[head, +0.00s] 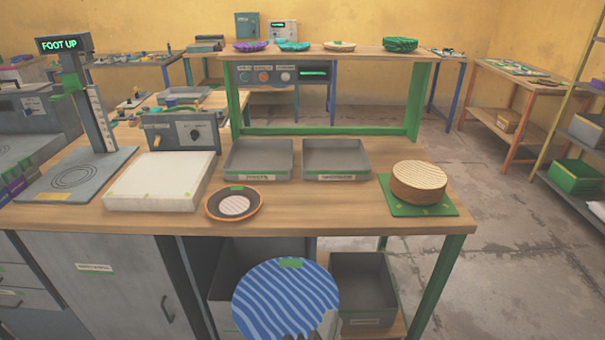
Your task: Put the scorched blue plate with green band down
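A round blue plate (278,303) with pale wavy stripes is in mid-air at the bottom centre of the head view, in front of the bench. A small green patch (290,263) shows on its upper rim. I cannot make out a scorch mark on it. My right gripper (322,328) is at the plate's lower right edge and appears shut on it; its fingers are partly hidden and cut off by the picture edge. My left gripper is not in view.
The wooden bench (330,205) carries a pale slab (160,182), a dark orange-rimmed dish (253,207), two grey trays (258,174) (336,174) and a tan stack (419,182) on a green mat (436,211). Grey bins (362,322) stand below. Bare wood lies between dish and mat.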

